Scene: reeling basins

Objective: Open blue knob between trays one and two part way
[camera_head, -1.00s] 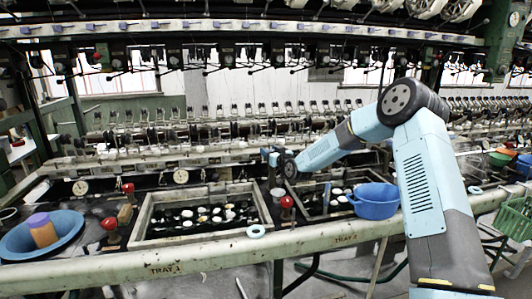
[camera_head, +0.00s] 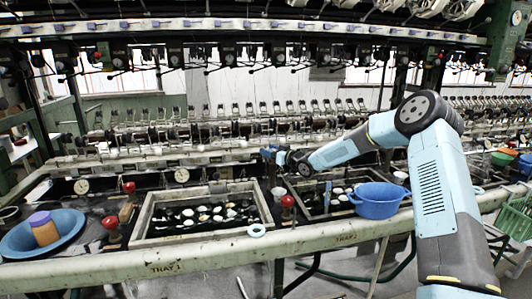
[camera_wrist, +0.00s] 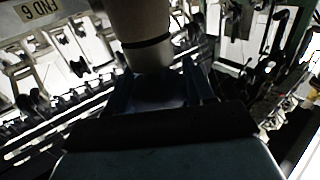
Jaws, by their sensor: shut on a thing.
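My gripper (camera_head: 280,157) is at the back of the bench, above the gap between tray one (camera_head: 147,213) and tray two (camera_head: 296,204). In the wrist view my gripper (camera_wrist: 163,88) has its two dark fingers on either side of a dark bluish piece, which I take to be the blue knob (camera_wrist: 160,92). It is shut on it. A pale cylinder with a black band (camera_wrist: 142,35) stands just beyond the fingers. Most of the knob is hidden by the fingers, and its turn angle cannot be read.
Red knobs (camera_head: 288,201) stand beside the trays. A blue bowl (camera_head: 70,229) with an orange cup (camera_head: 43,230) is at left. Reeling machinery fills the back.

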